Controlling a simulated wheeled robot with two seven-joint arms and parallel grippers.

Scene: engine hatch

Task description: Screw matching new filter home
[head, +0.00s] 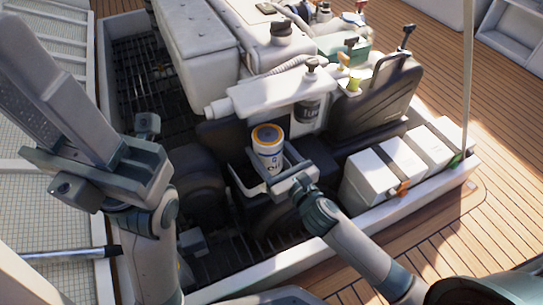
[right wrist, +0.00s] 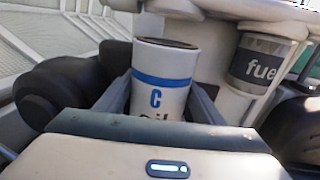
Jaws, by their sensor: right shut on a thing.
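The new filter (head: 268,155) is a white cylinder with an orange ring on top. In the right wrist view the filter (right wrist: 162,85) shows a blue band, a letter C and part of a word below. My right gripper (head: 270,175) is shut on it, one finger on each side, and holds it nearly upright. The white filter housing (head: 262,96) is behind it; the filter's top is uncovered and apart from the housing. A fuel filter (head: 308,111), labelled "fuel", hangs under the housing's right part. My left gripper (head: 100,165) seems to be at the left; its fingers are unclear.
A black engine part (head: 197,172) lies left of the filter. White boxes (head: 395,165) stand in a row at the right along the hatch edge (head: 445,190). A dark grating (head: 140,75) lies at the back left. Wooden deck (head: 500,215) surrounds the hatch at the right.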

